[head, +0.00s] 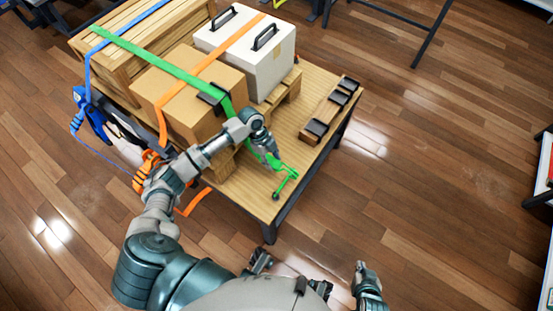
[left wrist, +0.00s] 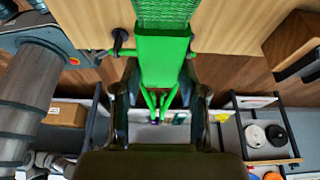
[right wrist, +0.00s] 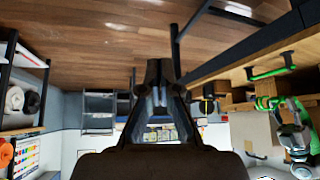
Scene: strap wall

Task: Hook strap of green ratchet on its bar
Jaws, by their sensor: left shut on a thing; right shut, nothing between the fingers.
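The green strap (head: 150,58) runs over the crate and cardboard box and down to my left gripper (head: 270,156). That gripper is shut on the green strap's end fitting, which fills the space between its fingers in the left wrist view (left wrist: 163,62). Thin green hook prongs (left wrist: 158,100) extend beyond the fitting. The green bar (head: 285,184) with dark ends is at the table's near right edge, close to the fitting. I cannot tell whether hook and bar touch. The bar also shows in the right wrist view (right wrist: 270,71). My right gripper (head: 361,268) is shut and empty, away from the table.
The wooden table (head: 250,190) carries a wooden crate (head: 130,45), a cardboard box (head: 185,95) and a white case (head: 262,65). An orange strap (head: 215,68) crosses the load. A wooden rack with black brackets (head: 318,128) lies at the right.

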